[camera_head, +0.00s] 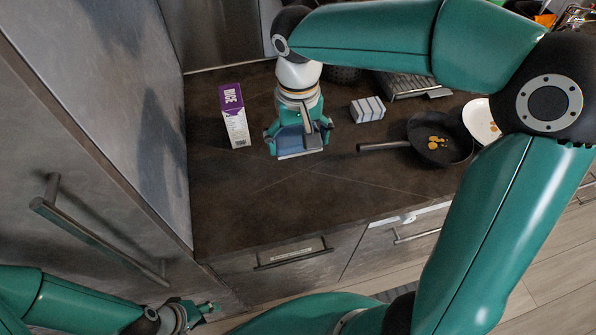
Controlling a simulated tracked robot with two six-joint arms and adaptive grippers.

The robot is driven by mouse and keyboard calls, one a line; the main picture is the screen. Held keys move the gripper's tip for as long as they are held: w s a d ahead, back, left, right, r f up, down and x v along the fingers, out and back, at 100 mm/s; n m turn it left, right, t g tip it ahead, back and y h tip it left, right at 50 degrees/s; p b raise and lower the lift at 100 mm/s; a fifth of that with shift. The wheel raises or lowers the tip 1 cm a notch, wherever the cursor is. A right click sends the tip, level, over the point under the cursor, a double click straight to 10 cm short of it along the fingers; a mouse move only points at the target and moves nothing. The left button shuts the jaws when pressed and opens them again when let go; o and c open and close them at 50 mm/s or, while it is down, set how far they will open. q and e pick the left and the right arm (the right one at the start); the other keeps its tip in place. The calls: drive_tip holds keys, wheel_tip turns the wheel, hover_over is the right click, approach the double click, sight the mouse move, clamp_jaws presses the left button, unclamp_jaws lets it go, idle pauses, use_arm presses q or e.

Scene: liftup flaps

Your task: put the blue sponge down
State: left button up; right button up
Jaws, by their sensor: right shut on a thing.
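My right gripper (299,132) points down over the dark countertop, between a purple and white box and a striped block. It is shut on the blue sponge (296,144), a blue slab with a pale lower edge. The fingers hide part of the sponge. I cannot tell whether the sponge touches the countertop (260,200) or hangs just above it. My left gripper (205,310) is low at the bottom left, in front of the cabinets and away from the sponge. It is too small and angled to tell whether its fingers are apart.
The purple and white box (234,116) stands left of my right gripper. The striped grey-blue block (367,109) lies to its right. A black pan (440,140) holds food, with a white plate (481,118) beside it. The front of the countertop is clear.

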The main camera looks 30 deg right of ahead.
sight(299, 181)
wheel_tip(299, 181, down, 12)
drive_tip(key=shift+r, duration=0.2)
drive_tip(key=shift+s, duration=0.1)
drive_tip(key=shift+f, duration=0.2)
drive_tip(key=o, duration=1)
drive_tip(key=shift+r, duration=0.1)
drive_tip(key=shift+r, duration=0.1)
wheel_tip(299, 181, up, 12)
drive_tip(key=shift+r, duration=0.1)
